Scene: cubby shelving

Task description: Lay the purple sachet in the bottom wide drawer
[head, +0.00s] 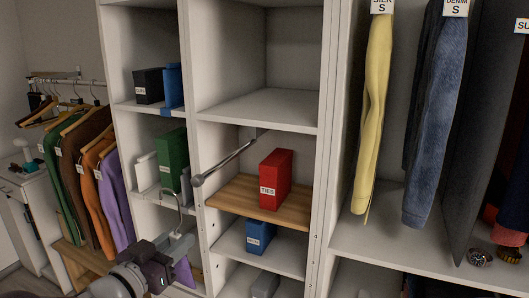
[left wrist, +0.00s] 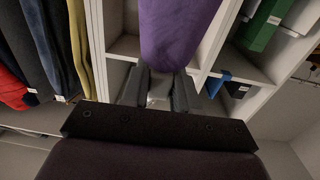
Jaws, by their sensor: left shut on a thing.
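The purple sachet (head: 184,273) shows at the bottom left of centre in the head view, partly hidden by my left gripper (head: 179,249). In the left wrist view the purple sachet (left wrist: 178,32) is large, just beyond the fingers of my left gripper (left wrist: 158,88), which is shut on it. A thin pale curved hook (head: 178,208) rises above the gripper; I cannot tell what it joins. The bottom wide drawer cannot be made out in either view. My right gripper is not in view.
White cubby shelving holds a green box (head: 172,158), a red box (head: 275,180) on a wooden shelf (head: 234,196) and a blue box (head: 259,235). A metal rod (head: 228,162) juts forward from it. Clothes hang on both sides. The upper middle cubby (head: 262,108) is empty.

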